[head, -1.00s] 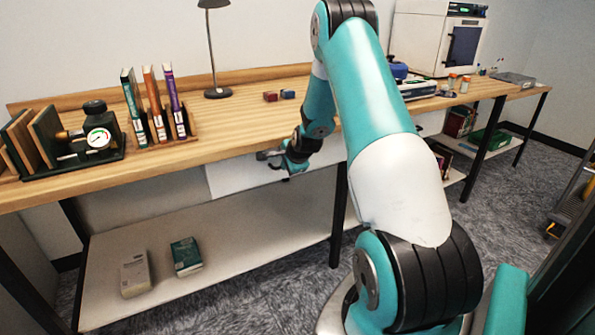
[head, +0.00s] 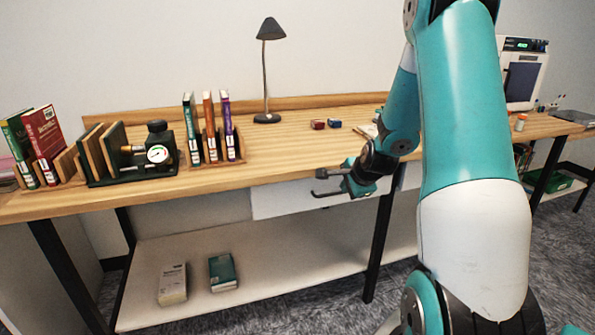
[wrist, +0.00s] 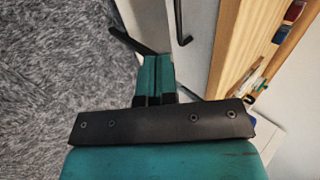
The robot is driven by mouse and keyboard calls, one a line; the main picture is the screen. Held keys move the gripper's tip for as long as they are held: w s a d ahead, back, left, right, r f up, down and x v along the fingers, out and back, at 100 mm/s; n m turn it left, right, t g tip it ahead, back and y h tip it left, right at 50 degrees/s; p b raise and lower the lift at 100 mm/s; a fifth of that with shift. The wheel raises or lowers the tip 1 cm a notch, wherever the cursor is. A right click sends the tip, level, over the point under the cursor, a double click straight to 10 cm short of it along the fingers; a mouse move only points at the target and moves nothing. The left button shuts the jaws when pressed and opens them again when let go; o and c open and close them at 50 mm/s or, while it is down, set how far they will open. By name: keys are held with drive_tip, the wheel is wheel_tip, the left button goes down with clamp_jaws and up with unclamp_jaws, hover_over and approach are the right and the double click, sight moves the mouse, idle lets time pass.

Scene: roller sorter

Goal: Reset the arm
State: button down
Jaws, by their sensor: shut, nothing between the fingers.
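My gripper (head: 344,180) is at the front of the workbench, just below the tabletop edge and in front of a white drawer (head: 277,200). It is shut and empty. In the wrist view, the two teal fingers (wrist: 153,78) lie side by side with no gap. A dark drawer handle (wrist: 181,22) shows beyond them, apart from the fingertips. My arm covers the right part of the bench in the head view.
On the bench (head: 280,158) stand bookends with books (head: 211,128), a gauge device (head: 156,152), a lamp (head: 267,70) and two small boxes (head: 318,124). A lower shelf (head: 290,260) holds two books. Dark bench legs stand at the sides.

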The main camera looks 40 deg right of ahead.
drive_tip(key=a+r+n+g+y+p, duration=0.15)
drive_tip(key=a+r+n, duration=0.25)
drive_tip(key=a, duration=0.4)
drive_tip(key=a+r+n+y+p, duration=0.2)
drive_tip(key=a+r+n, duration=0.25)
drive_tip(key=a, duration=0.45)
drive_tip(key=a+r+n+y+p, duration=0.2)
drive_tip(key=a+r+n, duration=0.25)
drive_tip(key=a, duration=0.35)
drive_tip(key=s+a+r+n+g+p, duration=0.1)
drive_tip(key=s+a+r+n+g, duration=0.1)
drive_tip(key=s+a+n, duration=0.3)
drive_tip(key=s+a+r+n+g+y+p, duration=0.1)
drive_tip(key=s+a+r+n+g+p, duration=0.1)
drive_tip(key=s+a+r+n, duration=0.3)
drive_tip(key=s+a+r+n+g+y+p, duration=0.1)
drive_tip(key=s+a+r+n+g+p, duration=0.1)
drive_tip(key=s+a+n, duration=0.4)
drive_tip(key=s+a+r, duration=0.1)
drive_tip(key=s, duration=0.3)
drive_tip(key=shift+s+a+r, duration=0.15)
drive_tip(key=shift+a+r, duration=0.2)
